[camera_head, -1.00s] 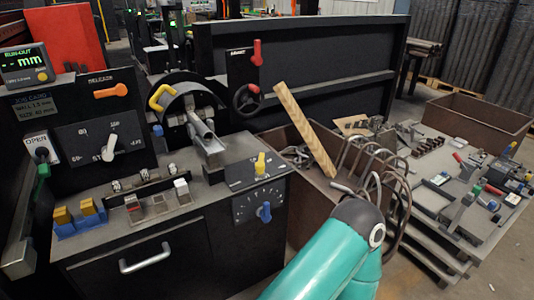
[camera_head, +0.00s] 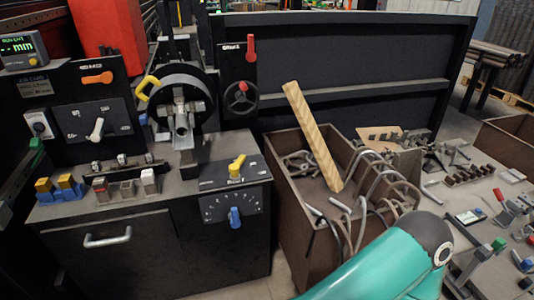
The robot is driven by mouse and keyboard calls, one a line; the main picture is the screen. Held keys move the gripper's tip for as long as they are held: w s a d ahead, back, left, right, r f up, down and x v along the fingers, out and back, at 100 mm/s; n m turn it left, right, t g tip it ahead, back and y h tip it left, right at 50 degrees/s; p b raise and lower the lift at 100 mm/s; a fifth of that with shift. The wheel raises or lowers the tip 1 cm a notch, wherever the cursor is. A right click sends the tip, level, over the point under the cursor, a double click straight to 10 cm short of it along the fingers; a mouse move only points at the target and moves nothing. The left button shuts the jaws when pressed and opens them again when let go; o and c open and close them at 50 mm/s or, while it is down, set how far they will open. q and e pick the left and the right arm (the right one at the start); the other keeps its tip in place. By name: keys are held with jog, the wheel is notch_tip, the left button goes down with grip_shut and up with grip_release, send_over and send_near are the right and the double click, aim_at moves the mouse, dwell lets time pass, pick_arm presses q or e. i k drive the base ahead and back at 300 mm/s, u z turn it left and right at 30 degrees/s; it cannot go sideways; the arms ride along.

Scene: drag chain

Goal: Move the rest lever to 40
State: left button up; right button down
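I cannot read which handle is labelled as the rest lever. The candidates are several coloured levers on the dark machine. A blue lever (camera_head: 235,217) points about straight up and down on a dial plate with tick marks (camera_head: 213,208). A yellow lever (camera_head: 237,167) sits on the sloped panel above it. A white lever (camera_head: 96,130) leans on a numbered dial at the left. An orange lever (camera_head: 97,78) lies level above that dial. A red lever (camera_head: 251,48) stands upright on the back panel. Neither gripper is in view; a teal arm link of mine fills the bottom right.
A brown crate (camera_head: 296,211) holding bent rods and a wooden plank (camera_head: 314,138) stands right of the machine. A table (camera_head: 459,196) with many small parts is farther right. A handwheel (camera_head: 240,98) and a drawer handle (camera_head: 107,238) stick out.

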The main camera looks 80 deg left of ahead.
aim_at(234, 169)
jog(key=z, duration=0.25)
jog(key=i, duration=0.55)
jog(key=u, duration=1.65)
jog(key=i, duration=0.25)
jog(key=u, duration=2.4)
jog(key=k, duration=0.5)
jog(key=u, duration=0.35)
jog(key=i, duration=1.55)
jog(key=z, duration=0.4)
